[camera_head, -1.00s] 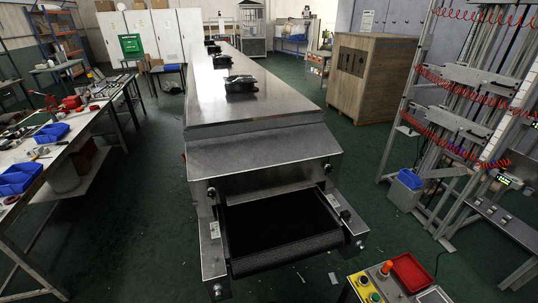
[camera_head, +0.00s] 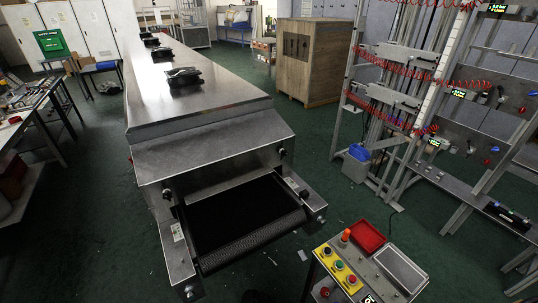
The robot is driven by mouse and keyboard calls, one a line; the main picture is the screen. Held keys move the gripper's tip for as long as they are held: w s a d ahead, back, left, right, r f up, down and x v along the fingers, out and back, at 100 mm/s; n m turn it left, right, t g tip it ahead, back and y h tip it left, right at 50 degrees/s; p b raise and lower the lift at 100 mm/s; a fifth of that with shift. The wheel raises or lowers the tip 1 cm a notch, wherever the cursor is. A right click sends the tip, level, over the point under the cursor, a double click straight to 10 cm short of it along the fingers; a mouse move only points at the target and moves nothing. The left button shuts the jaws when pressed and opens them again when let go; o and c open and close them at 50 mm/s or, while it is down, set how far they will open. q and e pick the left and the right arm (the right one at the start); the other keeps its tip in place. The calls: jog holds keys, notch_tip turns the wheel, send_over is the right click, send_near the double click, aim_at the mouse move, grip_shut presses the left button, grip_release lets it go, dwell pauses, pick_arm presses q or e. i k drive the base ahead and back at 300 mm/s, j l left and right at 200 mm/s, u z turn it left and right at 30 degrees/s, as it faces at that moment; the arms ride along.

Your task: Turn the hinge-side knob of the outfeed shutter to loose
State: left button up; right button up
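The tunnel dryer (camera_head: 200,110) is a long steel housing running away from me, with its open end facing me. A sloped steel hood (camera_head: 215,148) hangs over the opening, where a black conveyor belt (camera_head: 235,215) comes out. A small dark knob (camera_head: 167,194) sits at the left of the opening and another dark knob (camera_head: 281,153) at the right. I cannot tell which is on the hinge side, nor whether either is tight or loose. The shutter is not clearly distinguishable from the steel front. Neither of my grippers shows.
A control stand (camera_head: 370,265) with a yellow button panel (camera_head: 338,270), an orange beacon and a red tray (camera_head: 367,237) stands right of the belt. A wooden crate (camera_head: 315,62) and a metal rack (camera_head: 400,110) stand farther right. A workbench (camera_head: 30,120) is at left. Green floor lies between.

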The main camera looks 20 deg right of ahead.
aim_at(284, 152)
jog(key=j+z, duration=0.15)
jog(key=z, duration=0.3)
jog(key=k+j+z, duration=0.1)
jog(key=z, duration=0.3)
jog(key=j+z, duration=0.1)
jog(key=z, duration=0.35)
jog(key=k+z, duration=0.1)
jog(key=z, duration=0.3)
